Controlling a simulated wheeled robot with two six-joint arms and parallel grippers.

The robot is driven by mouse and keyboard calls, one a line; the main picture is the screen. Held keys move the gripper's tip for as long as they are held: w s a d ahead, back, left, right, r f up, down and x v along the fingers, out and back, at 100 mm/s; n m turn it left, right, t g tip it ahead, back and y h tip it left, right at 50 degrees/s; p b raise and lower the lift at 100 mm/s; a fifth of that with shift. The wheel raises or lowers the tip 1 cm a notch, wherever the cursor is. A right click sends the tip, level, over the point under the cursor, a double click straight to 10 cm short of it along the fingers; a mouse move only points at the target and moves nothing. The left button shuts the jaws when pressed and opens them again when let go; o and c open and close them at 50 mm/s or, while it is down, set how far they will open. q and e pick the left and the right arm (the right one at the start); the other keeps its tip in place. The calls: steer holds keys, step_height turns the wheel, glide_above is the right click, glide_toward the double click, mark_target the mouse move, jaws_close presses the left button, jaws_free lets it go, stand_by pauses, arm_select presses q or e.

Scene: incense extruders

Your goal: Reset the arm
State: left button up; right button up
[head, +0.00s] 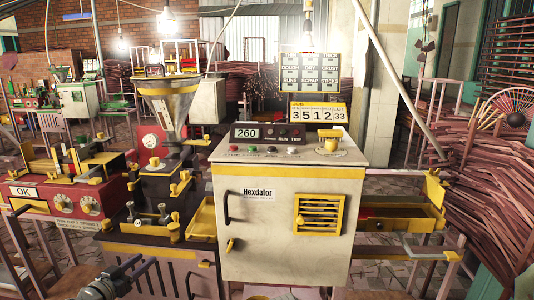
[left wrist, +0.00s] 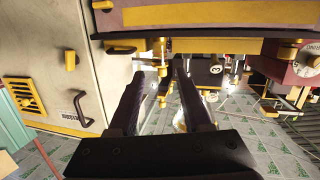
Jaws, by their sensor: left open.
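My left gripper (head: 122,271) shows at the bottom left of the head view, low in front of the dark extruder stand and left of the cream Hexdalor cabinet (head: 283,215). In the left wrist view its two dark fingers (left wrist: 165,78) stand apart with a clear gap. Nothing is held between them. The fingers point towards the underside of a yellow-edged machine ledge (left wrist: 210,46), and I cannot tell how far off it is. The cabinet (left wrist: 50,60) also shows at the left of the wrist view. My right gripper is not in view.
The extruder with a steel funnel (head: 168,105) stands left of the cabinet. A red machine with dials and an OK sign (head: 68,200) is at the left. A yellow tray (head: 400,217) juts out at the right. Bundles of sticks (head: 495,190) fill the far right.

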arm_select(q)
steer(key=s+d+f+m+g+h, duration=0.1)
steer(key=s+d+f+g, duration=0.35)
steer(key=d, duration=0.75)
steer(key=s+d+f+m+g+h, duration=0.1)
steer(key=d+f+m+g+h, duration=0.1)
steer(key=d+f+g, duration=0.75)
steer(key=s+d+f+n+g+y, duration=0.2)
steer(key=s+d+f+y, duration=0.3)
steer(key=s+d+y, duration=0.5)
step_height(320, 180, up, 30)
steer(key=s+a+h+p, duration=0.1)
steer(key=s+a+p, duration=0.1)
steer(key=p, duration=2.7)
steer(key=shift+f, duration=0.25)
